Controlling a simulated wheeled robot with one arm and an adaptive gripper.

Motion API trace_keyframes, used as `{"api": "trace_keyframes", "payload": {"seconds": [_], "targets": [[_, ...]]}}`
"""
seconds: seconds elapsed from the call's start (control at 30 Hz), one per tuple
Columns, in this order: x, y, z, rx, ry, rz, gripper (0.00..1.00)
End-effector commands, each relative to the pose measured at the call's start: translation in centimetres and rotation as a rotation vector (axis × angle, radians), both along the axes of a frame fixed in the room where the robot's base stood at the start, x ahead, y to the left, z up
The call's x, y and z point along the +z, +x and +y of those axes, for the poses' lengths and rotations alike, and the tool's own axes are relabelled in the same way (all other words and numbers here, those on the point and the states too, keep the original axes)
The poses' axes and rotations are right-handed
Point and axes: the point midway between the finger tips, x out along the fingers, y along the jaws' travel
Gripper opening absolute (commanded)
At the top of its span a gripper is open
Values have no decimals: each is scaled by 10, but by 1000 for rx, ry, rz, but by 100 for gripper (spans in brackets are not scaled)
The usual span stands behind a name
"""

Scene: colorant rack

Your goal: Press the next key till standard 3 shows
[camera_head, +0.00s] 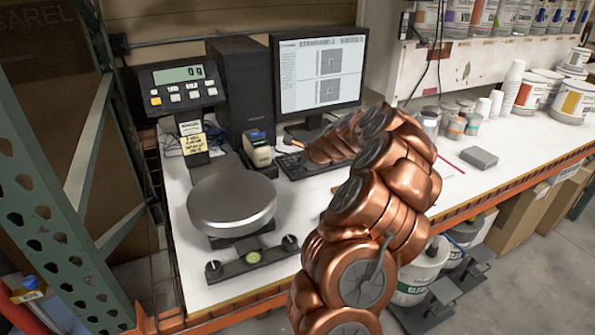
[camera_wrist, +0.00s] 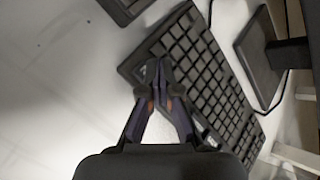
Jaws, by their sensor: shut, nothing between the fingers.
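A black keyboard (camera_head: 300,164) lies on the white bench in front of the monitor (camera_head: 318,75), partly hidden by my copper arm. In the wrist view the keyboard (camera_wrist: 222,98) runs diagonally. My gripper (camera_wrist: 159,78) is shut and empty, its fingertips over the keyboard's left end. Whether they touch a key I cannot tell. No key labelled next can be made out.
A scale with a round grey pan (camera_head: 232,203) stands at left, its display (camera_head: 178,74) reading 0 g above a row of keys. A small device (camera_head: 258,149) stands by the keyboard's left end. Cups and cans (camera_head: 455,125) stand to the right. The monitor's foot (camera_wrist: 268,52) is near the keyboard.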

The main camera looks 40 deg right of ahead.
Motion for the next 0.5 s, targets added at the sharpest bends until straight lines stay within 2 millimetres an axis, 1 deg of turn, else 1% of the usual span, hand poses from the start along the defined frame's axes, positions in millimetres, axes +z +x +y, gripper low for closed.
{"api": "trace_keyframes", "payload": {"seconds": [0.33, 0.5], "targets": [[1, 0, 0, 1, 1, 1, 0], [7, 0, 0, 1, 1, 1, 0]]}}
